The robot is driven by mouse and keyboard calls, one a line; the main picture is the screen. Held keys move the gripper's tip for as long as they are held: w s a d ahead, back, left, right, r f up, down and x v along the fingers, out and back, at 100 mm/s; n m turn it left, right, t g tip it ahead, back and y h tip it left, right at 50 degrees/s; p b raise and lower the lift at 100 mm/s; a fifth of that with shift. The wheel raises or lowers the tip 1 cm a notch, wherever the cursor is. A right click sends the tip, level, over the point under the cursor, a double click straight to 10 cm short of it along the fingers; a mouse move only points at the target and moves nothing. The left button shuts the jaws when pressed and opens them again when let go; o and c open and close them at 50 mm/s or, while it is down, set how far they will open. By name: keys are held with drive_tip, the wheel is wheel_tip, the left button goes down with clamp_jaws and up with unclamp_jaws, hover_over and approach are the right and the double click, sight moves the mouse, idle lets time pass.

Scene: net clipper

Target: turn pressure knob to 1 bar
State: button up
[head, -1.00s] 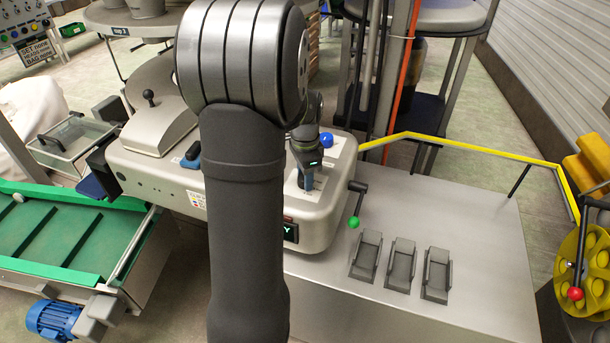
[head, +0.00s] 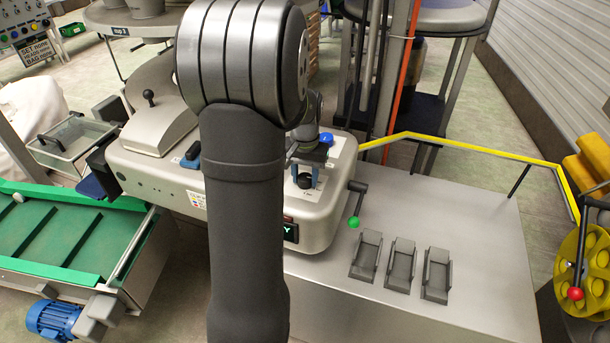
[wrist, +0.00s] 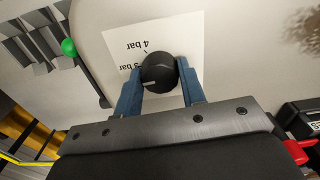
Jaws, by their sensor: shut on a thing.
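The pressure knob (wrist: 158,72) is a black round knob with a white line on it, on a white label (wrist: 120,45) printed upside down in the wrist view. "4 bar" is readable there, and part of another bar mark shows; no 1 bar mark is visible. My gripper (wrist: 160,78) has its blue fingers on both sides of the knob, shut on it. In the head view the black knob (head: 304,181) shows between the blue fingers of my gripper (head: 305,174), on top of the grey machine housing (head: 325,225).
A lever with a green ball (head: 354,223) stands at the housing's right side. My arm hides part of the machine in the head view.

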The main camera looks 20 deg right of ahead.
sight(305, 177)
drive_tip(key=n, duration=0.4)
drive_tip(key=shift+n, duration=0.3)
drive_tip(key=n, duration=0.4)
drive_tip(key=shift+r+n, duration=0.1)
drive_tip(key=shift+n, duration=0.2)
drive_tip(key=n, duration=0.4)
drive_tip(key=shift+n, duration=1.9)
drive_tip(key=o, duration=1)
wheel_tip(305, 177, up, 17)
drive_tip(key=shift+r, duration=0.2)
